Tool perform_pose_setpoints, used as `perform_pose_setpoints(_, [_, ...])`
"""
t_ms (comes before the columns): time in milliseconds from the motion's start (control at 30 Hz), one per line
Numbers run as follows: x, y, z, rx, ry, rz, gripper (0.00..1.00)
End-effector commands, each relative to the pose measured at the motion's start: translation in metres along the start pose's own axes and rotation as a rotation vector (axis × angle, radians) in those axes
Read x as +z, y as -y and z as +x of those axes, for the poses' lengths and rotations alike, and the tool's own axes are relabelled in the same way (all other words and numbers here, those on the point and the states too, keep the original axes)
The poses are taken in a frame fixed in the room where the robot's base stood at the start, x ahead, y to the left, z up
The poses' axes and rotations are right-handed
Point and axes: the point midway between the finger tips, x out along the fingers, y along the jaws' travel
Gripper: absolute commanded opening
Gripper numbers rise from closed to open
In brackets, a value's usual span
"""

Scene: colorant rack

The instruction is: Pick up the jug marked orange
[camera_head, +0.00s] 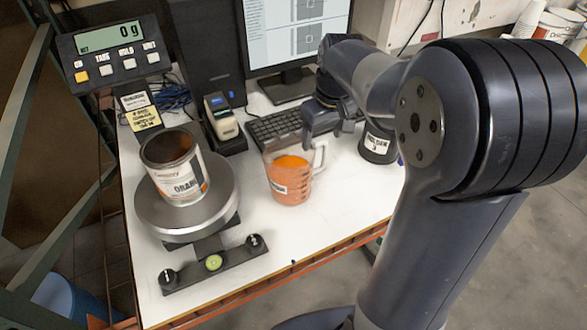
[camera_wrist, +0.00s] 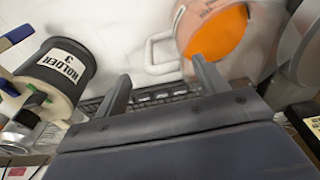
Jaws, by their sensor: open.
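The jug (camera_head: 290,180) is clear, holds orange liquid and stands upright on the white table; its small label is too blurred to read. Its handle is on the right in the head view. In the wrist view the jug (camera_wrist: 214,35) is at the top, its handle reaching left, just beyond my fingertips. My gripper (camera_head: 326,128) is open and empty, behind and right of the jug near the handle. In the wrist view my gripper (camera_wrist: 161,72) has its fingers apart with the handle ahead of the gap; I see no contact.
A can marked "ORAN…" (camera_head: 178,170) stands on the scale plate (camera_head: 150,215), left of the jug. A black holder marked "HOLDER 3" (camera_head: 378,146) is to the right. A keyboard (camera_head: 275,128) and monitor lie behind.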

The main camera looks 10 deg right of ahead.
Motion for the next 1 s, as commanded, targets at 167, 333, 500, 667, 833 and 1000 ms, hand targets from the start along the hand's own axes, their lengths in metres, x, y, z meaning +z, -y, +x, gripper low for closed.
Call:
perform_pose_setpoints(167, [0.000, 0.000, 0.023, -0.001, 0.002, 0.000, 0.69])
perform_pose_setpoints(333, [0.000, 0.000, 0.028, 0.000, 0.000, 0.000, 0.69])
perform_pose_setpoints(500, [0.000, 0.000, 0.028, 0.000, 0.000, 0.000, 0.65])
perform_pose_setpoints(667, [0.000, 0.000, 0.028, 0.000, 0.000, 0.000, 0.51])
perform_pose_setpoints(833, [0.000, 0.000, 0.028, 0.000, -0.001, 0.000, 0.38])
perform_pose_setpoints(1000, [0.000, 0.000, 0.028, 0.000, -0.001, 0.000, 0.24])
